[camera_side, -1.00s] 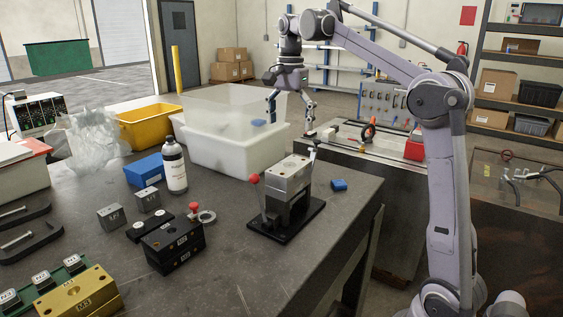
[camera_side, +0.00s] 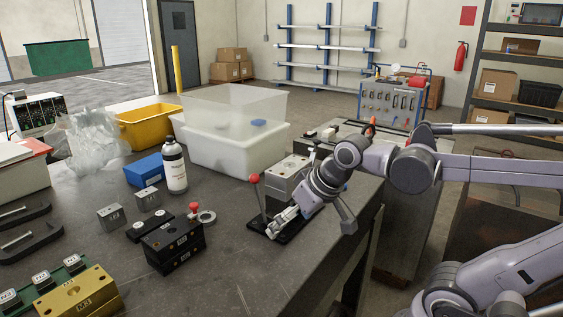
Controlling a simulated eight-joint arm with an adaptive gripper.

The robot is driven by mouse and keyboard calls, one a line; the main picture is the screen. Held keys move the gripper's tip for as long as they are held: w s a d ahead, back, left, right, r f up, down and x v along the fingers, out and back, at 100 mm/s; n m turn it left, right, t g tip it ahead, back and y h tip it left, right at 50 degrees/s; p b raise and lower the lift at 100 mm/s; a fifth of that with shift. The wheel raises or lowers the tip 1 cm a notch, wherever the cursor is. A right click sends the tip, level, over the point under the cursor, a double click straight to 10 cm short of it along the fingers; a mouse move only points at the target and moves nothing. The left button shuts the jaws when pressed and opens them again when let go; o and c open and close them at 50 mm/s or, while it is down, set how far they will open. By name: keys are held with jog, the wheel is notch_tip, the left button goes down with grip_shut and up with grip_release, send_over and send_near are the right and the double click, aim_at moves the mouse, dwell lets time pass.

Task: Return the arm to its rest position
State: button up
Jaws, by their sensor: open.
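My gripper (camera_side: 310,226) is low over the right part of the workbench (camera_side: 225,268). Its two fingers are spread wide apart with nothing seen between them. It is in front of the clamp fixture, a grey block (camera_side: 284,176) on a black base plate with a red-knobbed lever (camera_side: 254,180). My gripper and wrist hide the right side of the fixture. One finger overlaps the base plate in the picture; I cannot tell whether it touches. My arm reaches in from the right, bent low.
Black mould blocks (camera_side: 173,246), a gold block (camera_side: 80,297) and small grey blocks (camera_side: 111,217) are on the bench to the left. A white bottle (camera_side: 174,168), a blue box (camera_side: 144,170) and a clear-walled white bin (camera_side: 232,150) stand behind. The front middle of the bench is clear.

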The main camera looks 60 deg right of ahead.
jog(key=s+f+n, duration=0.1)
jog(key=s+a+f+n, duration=0.1)
jog(key=f, duration=0.1)
jog(key=shift+a+f+t, duration=0.15)
jog(key=shift+a+t, duration=0.05)
jog(key=shift+t, duration=0.2)
dwell(0.5)
